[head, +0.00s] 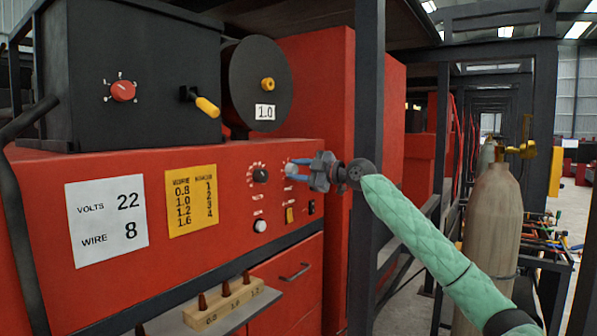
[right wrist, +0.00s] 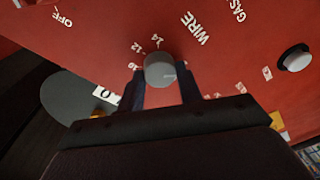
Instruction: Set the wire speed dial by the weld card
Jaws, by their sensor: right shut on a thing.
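The weld card (head: 107,220) is a white sheet on the red welder front at the left, reading VOLTS 22 and WIRE 8. The wire speed dial (right wrist: 160,68) is a round grey knob on the red panel in the right wrist view, beside the word WIRE and a ring of printed numbers. My right gripper (head: 292,170) reaches in from the right and is shut on this dial, with one finger (right wrist: 137,88) on each side. The fingers largely hide the dial in the head view. Its exact setting is too small to read. My left gripper is not in view.
A black knob (head: 260,175) sits left of the gripped dial. A yellow wire table (head: 191,205) hangs beside the weld card. A dark post (head: 367,120) stands close to my right arm. A wooden tip block (head: 222,304) sits below, and a gas cylinder (head: 492,220) stands right.

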